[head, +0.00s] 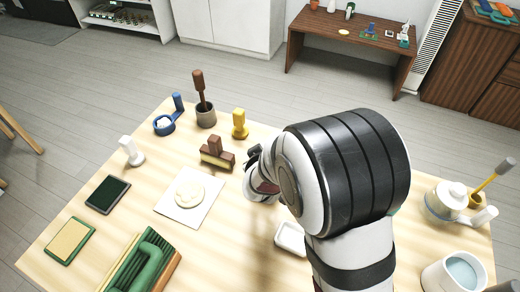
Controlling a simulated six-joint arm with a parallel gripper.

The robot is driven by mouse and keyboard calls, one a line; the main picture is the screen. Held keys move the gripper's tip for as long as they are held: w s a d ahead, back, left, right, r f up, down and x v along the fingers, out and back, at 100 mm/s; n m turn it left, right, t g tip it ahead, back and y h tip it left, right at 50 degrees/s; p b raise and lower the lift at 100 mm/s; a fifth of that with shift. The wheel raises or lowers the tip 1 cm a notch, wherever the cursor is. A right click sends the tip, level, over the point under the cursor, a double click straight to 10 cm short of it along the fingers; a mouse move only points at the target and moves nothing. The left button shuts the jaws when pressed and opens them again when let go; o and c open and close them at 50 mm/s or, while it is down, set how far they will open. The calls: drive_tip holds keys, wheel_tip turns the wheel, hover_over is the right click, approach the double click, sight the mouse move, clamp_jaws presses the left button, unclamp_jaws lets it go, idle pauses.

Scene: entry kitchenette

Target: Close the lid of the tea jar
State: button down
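A white lidded pot (441,203) stands at the right side of the table; it may be the tea jar, but I cannot tell for sure. Its top has a small round knob, and I cannot tell whether the lid sits fully closed. My gripper (254,158) is left of my large white and black arm link, near the middle of the table and far from that pot. Only a dark part of it shows; the fingertips are mostly hidden, and no held thing is visible.
A white sheet (206,211) with a round pale piece lies to the left. A water-filled white container (437,278) stands at front right. My arm hides the table's centre right.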

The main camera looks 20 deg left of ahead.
drive_tip(key=shift+d, duration=0.1)
idle(0.4)
drive_tip(key=shift+c, duration=2)
unclamp_jaws()
